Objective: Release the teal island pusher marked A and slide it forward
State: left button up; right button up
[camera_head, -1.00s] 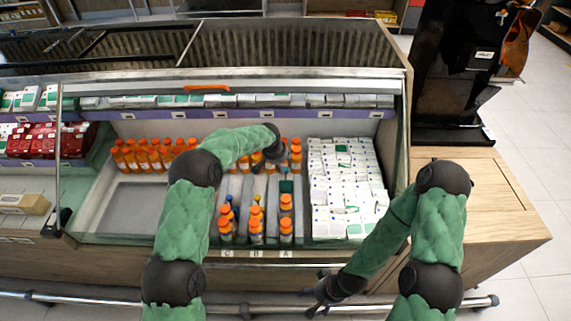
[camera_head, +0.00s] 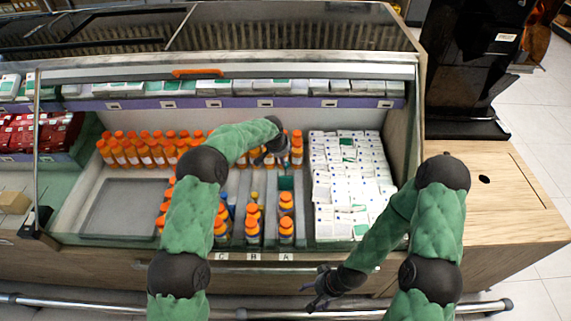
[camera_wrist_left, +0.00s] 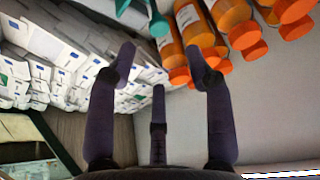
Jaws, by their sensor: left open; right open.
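The teal pusher (camera_head: 286,183) stands in the lane marked A (camera_head: 286,257), behind a short row of orange-capped bottles (camera_head: 286,218). A teal part, probably this pusher, shows at the top of the left wrist view (camera_wrist_left: 158,22), beyond my fingertips. My left gripper (camera_head: 270,160) is open and empty above the back of the lanes, just behind and left of the pusher. In the left wrist view its fingers (camera_wrist_left: 161,60) are spread, apart from the teal part. My right gripper (camera_head: 318,290) is open and empty in front of the case, low near the rail.
White boxes (camera_head: 345,185) fill the section right of lane A. More orange-capped bottles (camera_head: 140,150) stand along the back left. Lanes B and C hold bottles left of A. A rail (camera_head: 420,312) runs along the front, and a shelf (camera_head: 240,102) crosses behind.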

pick_arm(q)
jog(key=b+x, duration=0.2)
jog(key=x, duration=0.7)
jog(key=shift+a, duration=0.1)
grip_shut()
